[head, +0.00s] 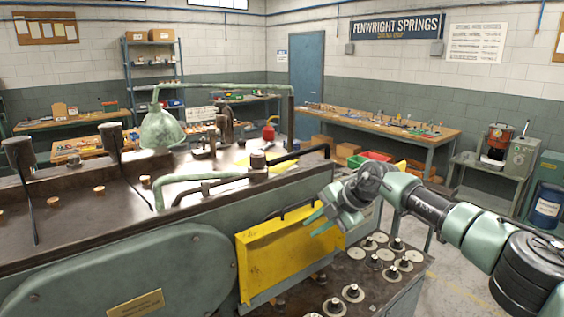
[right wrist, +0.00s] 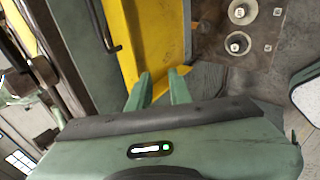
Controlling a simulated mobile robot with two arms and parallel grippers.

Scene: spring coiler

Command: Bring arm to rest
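My right arm (head: 430,205) comes in from the right, bent, with its right gripper (head: 316,221) pointing left at the front of the machine. The gripper is beside the upper right part of a yellow panel (head: 280,255). In the right wrist view the two green fingers (right wrist: 159,84) stand apart with nothing held between them. The yellow panel (right wrist: 165,35) shows past the fingertips; I cannot tell whether they touch it. A dark bar handle (right wrist: 103,28) is to the left of the fingers there. My left gripper is in neither view.
The big green coiling machine (head: 150,262) fills the left and centre. A low metal top (head: 372,290) with several round discs and knobs lies below my right gripper. A long workbench (head: 385,128) and a small stand (head: 490,167) are farther back. Open floor (head: 455,270) shows at right.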

